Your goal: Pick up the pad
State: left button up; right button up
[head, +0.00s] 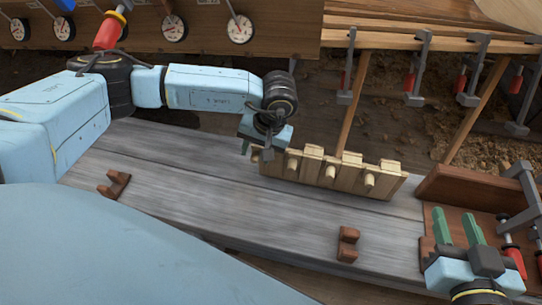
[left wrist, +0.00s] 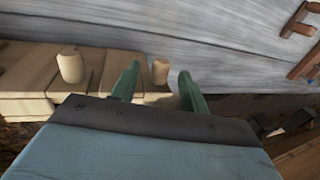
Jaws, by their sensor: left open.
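Several light wooden pads (head: 312,158), each with a round peg, stand side by side in a wooden row on the grey plank; I cannot tell which one is meant. My left gripper (head: 257,152) is open at the row's left end and hides the end pad in the head view. In the left wrist view the end pad's peg (left wrist: 160,70) shows between the open fingers (left wrist: 157,82), with gaps beside it. A neighbouring peg (left wrist: 70,65) stands left of them. My right gripper (head: 458,229) is open and empty at the lower right.
A brown wooden tray (head: 475,190) with clamps lies on the right. More clamps (head: 418,70) and dial gauges (head: 174,28) line the back.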

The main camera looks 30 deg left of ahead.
pick_arm(q)
jog(key=shift+f, duration=0.1)
grip_shut()
dwell(0.5)
